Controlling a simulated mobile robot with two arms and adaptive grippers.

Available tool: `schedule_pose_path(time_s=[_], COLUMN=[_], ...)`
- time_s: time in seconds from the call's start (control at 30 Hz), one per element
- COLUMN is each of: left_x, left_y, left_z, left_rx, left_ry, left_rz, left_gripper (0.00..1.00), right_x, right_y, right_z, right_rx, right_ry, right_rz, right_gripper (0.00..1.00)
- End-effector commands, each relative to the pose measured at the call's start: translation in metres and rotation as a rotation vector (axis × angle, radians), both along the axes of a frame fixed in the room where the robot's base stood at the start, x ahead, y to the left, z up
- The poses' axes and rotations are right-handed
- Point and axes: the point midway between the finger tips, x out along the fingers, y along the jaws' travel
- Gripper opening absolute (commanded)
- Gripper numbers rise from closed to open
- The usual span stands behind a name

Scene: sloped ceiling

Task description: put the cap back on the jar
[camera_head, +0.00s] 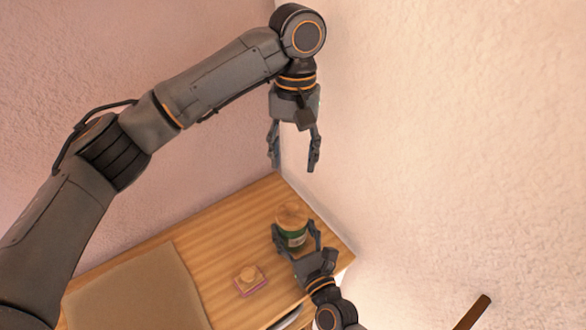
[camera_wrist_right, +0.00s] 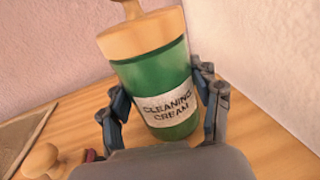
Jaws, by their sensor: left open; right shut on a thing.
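The jar (camera_wrist_right: 150,85) is green, with a pale label reading "CLEANING CREAM". It stands on the wooden table and also shows in the head view (camera_head: 293,238). A pale wooden cap (camera_wrist_right: 142,36) with a knob sits on its top in the wrist view; I cannot tell how firmly it is seated. It also shows in the head view (camera_head: 291,213). My right gripper (camera_head: 295,233) is shut on the jar's body, one finger on each side. My left gripper (camera_head: 293,152) is open and empty, pointing down above the jar, clear of the cap.
A small wooden knob on a pinkish-red base (camera_head: 250,278) lies on the table (camera_head: 215,250), left of the jar. A flat brown board or mat (camera_head: 140,290) covers the table's left part. Walls stand close behind the table and to its right.

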Motion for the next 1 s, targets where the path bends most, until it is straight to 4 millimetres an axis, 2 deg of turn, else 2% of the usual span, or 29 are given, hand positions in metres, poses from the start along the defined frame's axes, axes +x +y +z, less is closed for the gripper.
schedule_pose_path(time_s=[0.3, 0.33, 0.43, 0.8, 1.0], left_x=[0.0, 0.0, 0.0, 0.0, 0.0], left_y=[0.0, 0.0, 0.0, 0.0, 0.0], left_z=[0.003, 0.003, 0.003, 0.002, 0.002], left_rx=[0.0, 0.0, 0.0, 0.0, 0.0], left_ry=[0.0, 0.0, 0.0, 0.0, 0.0], left_rz=[0.0, 0.0, 0.0, 0.0, 0.0], left_gripper=[0.51, 0.51, 0.51, 0.51, 0.51], right_x=[0.0, 0.0, 0.0, -0.001, -0.024], right_y=[0.0, 0.0, 0.0, -0.001, -0.01], right_z=[0.0, 0.0, 0.0, 0.0, -0.002], right_rx=[0.0, 0.0, 0.0, 0.0, -0.002], right_ry=[0.0, 0.0, 0.0, 0.001, 0.002], right_rz=[0.0, 0.0, 0.0, 0.0, 0.0], right_gripper=[0.06, 0.69, 0.89, 0.89, 0.89])
